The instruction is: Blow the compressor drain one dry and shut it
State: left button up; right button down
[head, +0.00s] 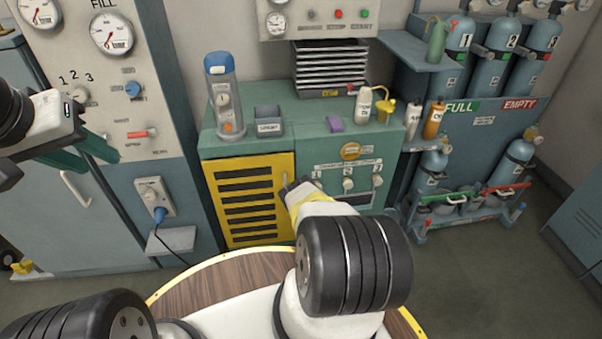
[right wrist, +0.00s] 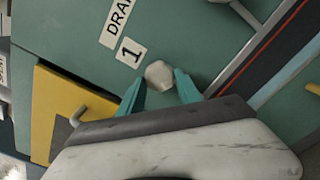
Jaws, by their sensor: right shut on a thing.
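The teal compressor cabinet (head: 290,150) has a row of white drain knobs marked 1, 2 and 3, with drain 2 (head: 348,184) and drain 3 (head: 377,181) in plain sight. In the right wrist view the drain one knob (right wrist: 160,74) sits below its "1" label (right wrist: 131,52). My right gripper (right wrist: 158,86) is shut on this knob, a teal finger on each side. In the head view my right arm covers most of that gripper and knob. My left gripper (head: 82,152) is empty, fingers apart, in front of the grey panel at the left.
A yellow louvred door (head: 250,200) is left of the drains. Gas cylinders (head: 490,60) stand at the right.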

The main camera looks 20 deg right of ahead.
jog(key=c, duration=0.8)
grip_release()
jog(key=shift+c, duration=0.2)
jog(key=shift+s, duration=0.1)
jog(key=v, duration=0.7)
jog(key=shift+s, duration=0.3)
jog(key=shift+a, duration=0.1)
